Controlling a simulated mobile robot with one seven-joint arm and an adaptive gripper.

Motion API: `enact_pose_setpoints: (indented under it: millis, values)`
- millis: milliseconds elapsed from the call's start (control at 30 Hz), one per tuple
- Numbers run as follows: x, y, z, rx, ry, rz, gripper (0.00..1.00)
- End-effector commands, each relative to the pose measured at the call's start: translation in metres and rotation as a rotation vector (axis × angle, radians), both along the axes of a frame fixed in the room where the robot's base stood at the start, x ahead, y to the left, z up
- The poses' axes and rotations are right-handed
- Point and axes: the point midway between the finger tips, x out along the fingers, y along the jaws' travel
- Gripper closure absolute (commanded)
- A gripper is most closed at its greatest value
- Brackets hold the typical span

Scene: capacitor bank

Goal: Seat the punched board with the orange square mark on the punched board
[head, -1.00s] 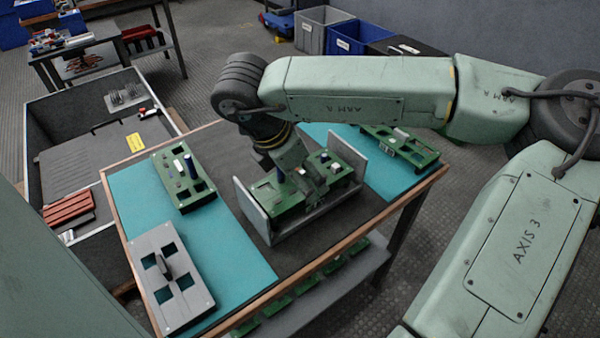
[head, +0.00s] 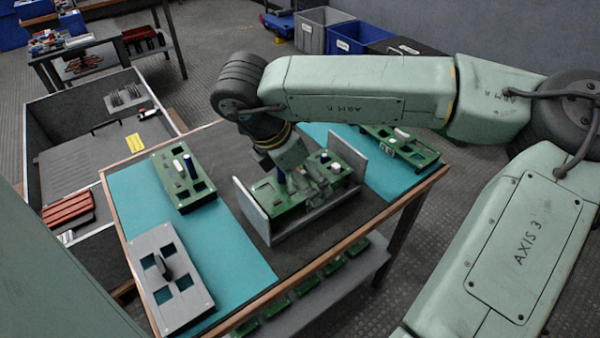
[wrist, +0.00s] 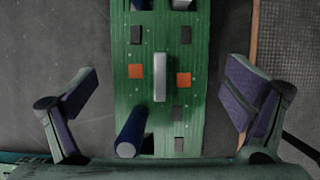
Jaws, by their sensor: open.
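A green punched board (wrist: 160,110) lies under my gripper in the wrist view, with dark square holes, a pale upright grip bar and two orange square marks, left (wrist: 135,71) and right (wrist: 183,79) of the bar. I cannot tell whether both marks are on one board or on two stacked ones. In the head view this green board (head: 262,196) sits between the upright plates of a grey holder (head: 252,212). My gripper (wrist: 160,98) is open, with one finger on each side of the board and apart from it. In the head view the wrist partly hides the board's middle.
A blue cylinder (wrist: 131,132) stands on the board near my gripper. A grey punched board (head: 190,300) with a dark handle and a green board (head: 185,178) lie on the left teal mat (head: 235,250). Another green board (head: 402,147) lies on the right mat.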

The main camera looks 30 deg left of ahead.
Motion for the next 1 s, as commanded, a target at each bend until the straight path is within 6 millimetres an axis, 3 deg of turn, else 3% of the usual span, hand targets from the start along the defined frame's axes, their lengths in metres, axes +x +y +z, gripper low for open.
enact_pose_setpoints:
  millis: [367, 800, 1000]
  values:
    - [-0.002, 0.001, 0.006, 0.000, -0.002, 0.000, 0.04]
    - [-0.033, 0.012, 0.085, 0.001, -0.004, 0.000, 0.04]
    - [-0.042, 0.015, 0.106, 0.000, 0.000, 0.000, 0.04]
